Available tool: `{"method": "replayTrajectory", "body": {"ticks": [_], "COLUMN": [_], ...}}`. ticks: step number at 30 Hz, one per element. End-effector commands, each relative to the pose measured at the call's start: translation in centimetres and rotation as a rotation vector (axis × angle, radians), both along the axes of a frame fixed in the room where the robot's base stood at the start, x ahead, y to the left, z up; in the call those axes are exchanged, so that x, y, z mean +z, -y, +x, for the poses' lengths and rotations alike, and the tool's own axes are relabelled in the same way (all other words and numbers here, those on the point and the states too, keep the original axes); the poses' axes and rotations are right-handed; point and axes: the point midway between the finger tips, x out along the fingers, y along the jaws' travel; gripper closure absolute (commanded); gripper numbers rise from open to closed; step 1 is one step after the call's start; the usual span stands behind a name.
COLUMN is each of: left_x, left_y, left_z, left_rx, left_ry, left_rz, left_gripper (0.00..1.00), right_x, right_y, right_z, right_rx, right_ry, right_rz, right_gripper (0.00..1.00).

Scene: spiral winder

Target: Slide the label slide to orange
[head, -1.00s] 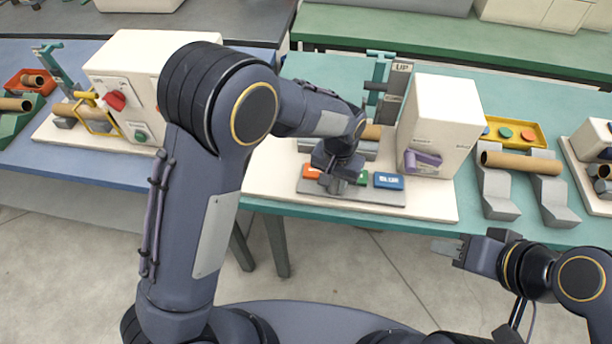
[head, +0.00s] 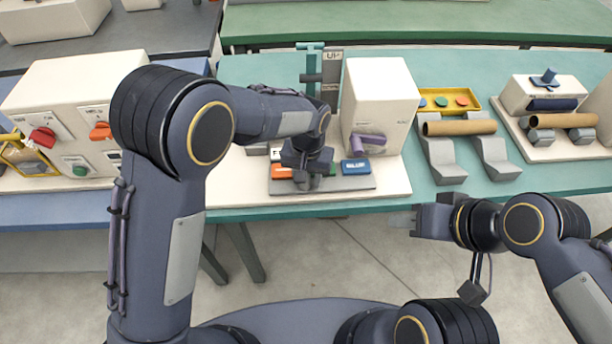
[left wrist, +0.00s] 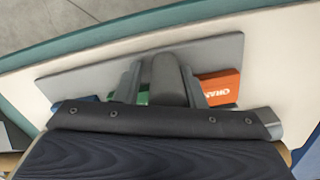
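The label slide is a grey plate (head: 345,185) on the cream machine's base, with orange (head: 282,172), green (head: 330,169) and blue (head: 355,167) labels. My left gripper (head: 306,178) is down at the plate between the orange and green labels. In the left wrist view, its two fingers (left wrist: 160,88) stand either side of a rounded grey knob (left wrist: 166,75). A gap shows between the left finger and the knob; contact on the other side is unclear. The orange label (left wrist: 222,85) is right of the fingers. My right gripper (head: 402,221) hangs empty before the table edge.
A cream box (head: 385,95) with a purple lever (head: 370,140) stands behind the plate. A teal post (head: 310,70) and an "UP" sign (head: 332,58) are beside it. A cardboard tube (head: 460,128) rests on grey stands to the right. Another machine (head: 70,100) stands left.

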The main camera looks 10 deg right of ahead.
Motion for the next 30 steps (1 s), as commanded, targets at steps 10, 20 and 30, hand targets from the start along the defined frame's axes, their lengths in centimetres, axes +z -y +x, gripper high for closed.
{"method": "replayTrajectory", "body": {"ticks": [10,20,30], "left_x": [0.6,5.9,7.8], "left_y": [0.0,0.1,0.0], "left_z": [0.0,0.0,0.0], "left_rx": [0.001,-0.001,-0.001], "left_ry": [0.001,0.003,0.0], "left_rz": [-0.001,-0.003,0.0], "left_gripper": [0.65,0.65,0.65], "right_x": [-0.1,-0.5,-0.5], "right_y": [0.0,0.0,0.0], "right_z": [0.0,0.0,0.0], "right_rx": [0.0,0.0,0.0], "right_ry": [0.0,0.0,0.0], "right_rz": [0.0,0.0,0.0], "right_gripper": [0.64,0.64,0.64]}}
